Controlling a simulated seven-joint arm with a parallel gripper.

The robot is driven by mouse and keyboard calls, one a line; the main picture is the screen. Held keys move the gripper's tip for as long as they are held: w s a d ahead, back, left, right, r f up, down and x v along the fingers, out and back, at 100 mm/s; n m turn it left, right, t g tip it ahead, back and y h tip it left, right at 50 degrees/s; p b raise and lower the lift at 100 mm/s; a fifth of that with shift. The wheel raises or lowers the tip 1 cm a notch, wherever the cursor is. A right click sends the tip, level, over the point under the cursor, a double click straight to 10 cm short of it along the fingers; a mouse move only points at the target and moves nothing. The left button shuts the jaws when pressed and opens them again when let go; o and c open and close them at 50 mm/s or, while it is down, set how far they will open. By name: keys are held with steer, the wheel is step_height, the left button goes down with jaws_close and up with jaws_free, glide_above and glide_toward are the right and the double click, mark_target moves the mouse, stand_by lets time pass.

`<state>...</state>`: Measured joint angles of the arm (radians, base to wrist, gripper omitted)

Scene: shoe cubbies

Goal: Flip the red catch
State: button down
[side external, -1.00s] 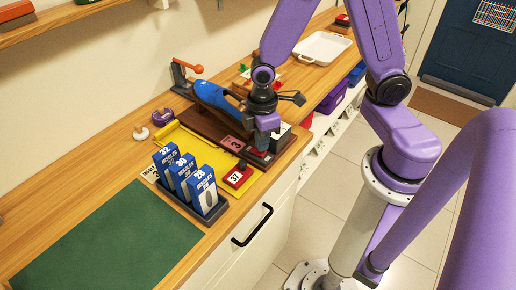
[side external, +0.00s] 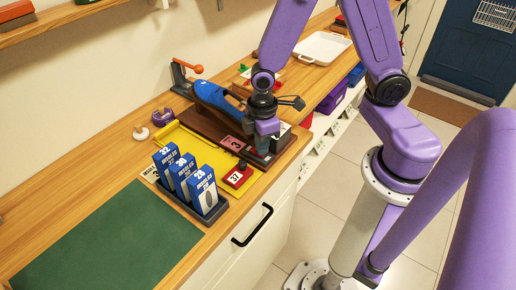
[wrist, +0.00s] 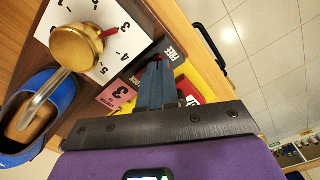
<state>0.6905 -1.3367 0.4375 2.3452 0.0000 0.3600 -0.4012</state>
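My gripper (wrist: 160,85) points down at a dark panel with FREE lettering (wrist: 172,52) in the wrist view. Its two dark fingers look pressed together, with nothing visibly held. In the side external view, my gripper (side external: 263,146) is over the front right of the dark brown board (side external: 200,125), and the catch cannot be made out there. Whether the fingertips touch the catch cannot be told.
A blue shoe (side external: 217,95) lies behind. A pink 3 card (side external: 233,144), a red 37 box (side external: 237,177) and blue boxes (side external: 185,177) are to the left. The green mat (side external: 110,240) is clear.

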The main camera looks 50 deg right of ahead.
steer(key=shift+r, duration=3.45)
steer(key=s+d+r, duration=0.1)
steer(key=s+r, duration=0.2)
steer(key=s, duration=0.4)
steer(key=s+d+r, duration=0.1)
steer(key=s+r, duration=0.3)
steer(key=s, duration=0.4)
steer(key=shift+s+n, duration=0.15)
steer(key=shift+n, duration=0.15)
